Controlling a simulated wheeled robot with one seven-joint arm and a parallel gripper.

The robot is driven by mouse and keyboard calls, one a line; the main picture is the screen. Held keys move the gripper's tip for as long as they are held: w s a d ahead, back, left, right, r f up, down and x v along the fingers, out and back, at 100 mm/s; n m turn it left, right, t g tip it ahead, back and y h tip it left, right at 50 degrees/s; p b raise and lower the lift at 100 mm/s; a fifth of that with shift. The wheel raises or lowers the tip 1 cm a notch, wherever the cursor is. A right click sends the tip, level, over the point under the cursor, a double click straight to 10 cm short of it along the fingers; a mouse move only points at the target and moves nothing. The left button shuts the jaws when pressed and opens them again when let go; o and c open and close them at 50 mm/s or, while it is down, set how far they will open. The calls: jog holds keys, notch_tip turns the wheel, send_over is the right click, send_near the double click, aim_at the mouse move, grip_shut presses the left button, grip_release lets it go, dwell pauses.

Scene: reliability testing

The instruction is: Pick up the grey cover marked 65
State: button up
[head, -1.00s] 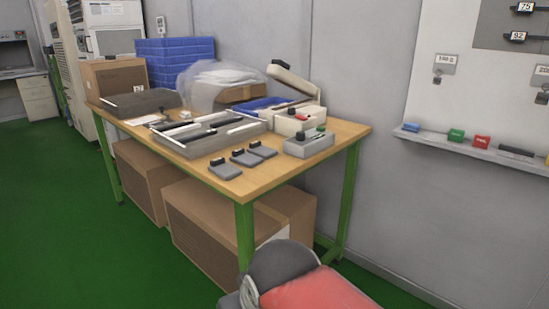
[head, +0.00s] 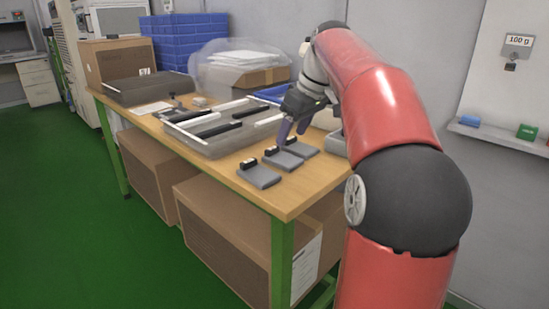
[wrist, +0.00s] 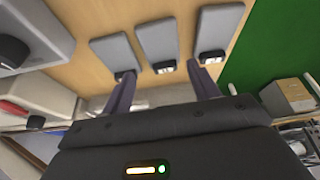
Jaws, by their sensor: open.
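Three flat grey covers with small black handles lie in a row near the front of the wooden table: the nearest cover (head: 259,176), the middle cover (head: 285,160) and the far cover (head: 303,149). Their labels are too small to read, so I cannot tell which is 65. In the wrist view the left cover (wrist: 116,55), middle cover (wrist: 157,40) and right cover (wrist: 219,28) all show. My gripper (head: 289,136) is open and empty above the row, fingers pointing down. In the wrist view its fingertips (wrist: 160,74) are on either side of the middle cover's handle; contact is not visible.
A grey tray (head: 187,136) with black and white bars stands behind the covers. A grey box (head: 334,143) is partly hidden by my arm. A dark tray (head: 140,92) and blue crates (head: 186,45) are further back. Cardboard boxes (head: 222,225) stand under the table.

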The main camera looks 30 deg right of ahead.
aim_at(281, 157)
jog(key=x, duration=0.6)
jog(key=shift+a+f+b, duration=0.15)
jog(key=shift+f+b, duration=0.15)
jog(key=shift+b, duration=0.05)
jog(key=c, duration=0.6)
jog(key=shift+c, duration=0.2)
jog(key=shift+r, duration=0.1)
notch_tip(281, 157, up, 20)
jog(key=p, duration=0.3)
jog(key=shift+p, duration=0.4)
